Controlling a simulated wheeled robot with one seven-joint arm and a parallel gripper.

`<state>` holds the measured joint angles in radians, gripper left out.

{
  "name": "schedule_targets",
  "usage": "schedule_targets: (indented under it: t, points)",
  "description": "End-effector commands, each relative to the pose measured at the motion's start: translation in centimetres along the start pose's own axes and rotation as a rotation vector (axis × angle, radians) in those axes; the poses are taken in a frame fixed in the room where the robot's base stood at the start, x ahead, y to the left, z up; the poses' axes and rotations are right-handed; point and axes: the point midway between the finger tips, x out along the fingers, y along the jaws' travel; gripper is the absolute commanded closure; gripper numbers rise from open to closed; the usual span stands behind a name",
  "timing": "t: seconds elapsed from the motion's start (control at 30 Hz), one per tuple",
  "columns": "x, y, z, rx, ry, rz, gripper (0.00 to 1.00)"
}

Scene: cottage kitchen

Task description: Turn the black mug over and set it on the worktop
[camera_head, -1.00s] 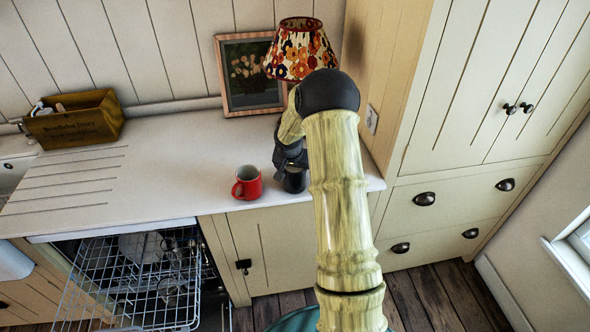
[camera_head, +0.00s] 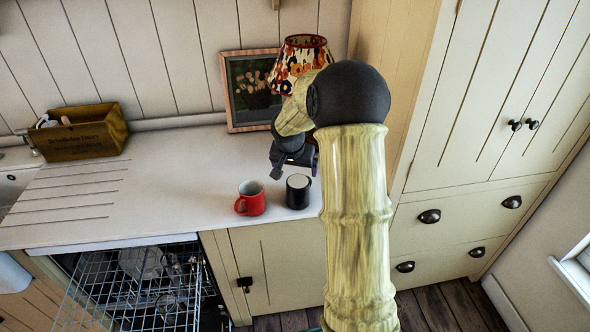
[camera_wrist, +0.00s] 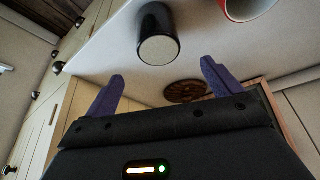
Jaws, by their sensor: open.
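The black mug (camera_head: 298,193) stands upside down on the worktop (camera_head: 190,165), close right of a red mug (camera_head: 252,198). Its top is a pale, flat disc with a dark rim, which looks like its base. In the wrist view the black mug (camera_wrist: 158,40) shows the same pale disc facing me; no handle shows. My gripper (camera_head: 294,172) is just behind the mug in the head view. In the wrist view its two purple fingers (camera_wrist: 162,71) are spread wide with nothing between them, apart from the mug.
A lamp with a flowered shade (camera_head: 298,65) and a framed picture (camera_head: 248,92) stand at the back by my gripper. A wooden box (camera_head: 80,135) is at the left. The worktop's middle is clear. Below it, a dishwasher rack (camera_head: 135,285) is pulled out.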

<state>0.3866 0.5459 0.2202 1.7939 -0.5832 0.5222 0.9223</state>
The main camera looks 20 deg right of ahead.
Motion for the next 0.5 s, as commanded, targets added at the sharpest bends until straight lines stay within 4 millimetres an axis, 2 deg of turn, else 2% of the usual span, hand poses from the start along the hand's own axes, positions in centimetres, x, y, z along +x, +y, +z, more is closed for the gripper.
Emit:
schedule_targets:
  t: [0.37, 0.47, 0.5]
  points:
    - [-0.1, -0.1, 0.2, -0.008, -0.002, -0.001, 0.09]
    - [-1.1, -0.5, 1.7, -0.051, -0.014, -0.009, 0.09]
    - [-1.7, -0.6, 2.7, -0.081, -0.023, -0.015, 0.09]
